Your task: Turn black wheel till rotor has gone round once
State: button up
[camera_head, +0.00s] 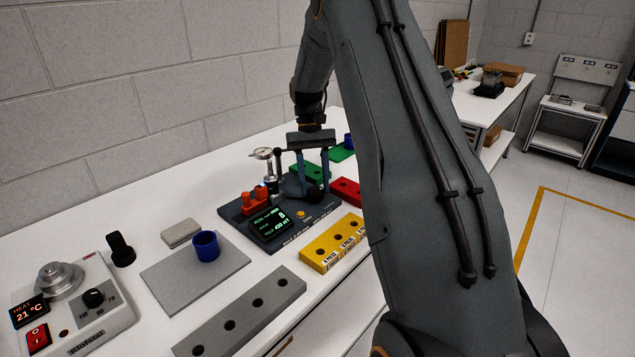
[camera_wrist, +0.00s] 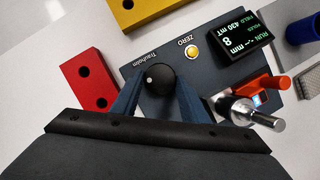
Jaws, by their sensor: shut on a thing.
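The black wheel (camera_wrist: 156,77) has a small white dot and sits on the dark base plate (camera_wrist: 205,75) beside the word "Trauholm". My gripper (camera_wrist: 157,82) reaches down over it, one blue-grey finger on each side, shut on the wheel. In the head view my gripper (camera_head: 310,190) stands at the plate's right part, and the wheel (camera_head: 315,195) shows partly between the fingers. I cannot make out the rotor with certainty.
Red (camera_wrist: 88,85), yellow (camera_head: 332,242) and green (camera_head: 309,173) blocks lie close around the plate. A blue cup (camera_head: 206,246) stands on a grey mat (camera_head: 165,285).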

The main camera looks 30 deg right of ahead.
jog(key=shift+w+r+m, duration=0.15)
jog(key=shift+m, duration=0.35)
jog(key=o, duration=1)
jog(key=shift+o, duration=0.3)
jog(key=b+v, duration=0.2)
jog(key=v, duration=0.5)
jog(key=shift+d+r, duration=0.2)
jog(key=shift+r, duration=0.1)
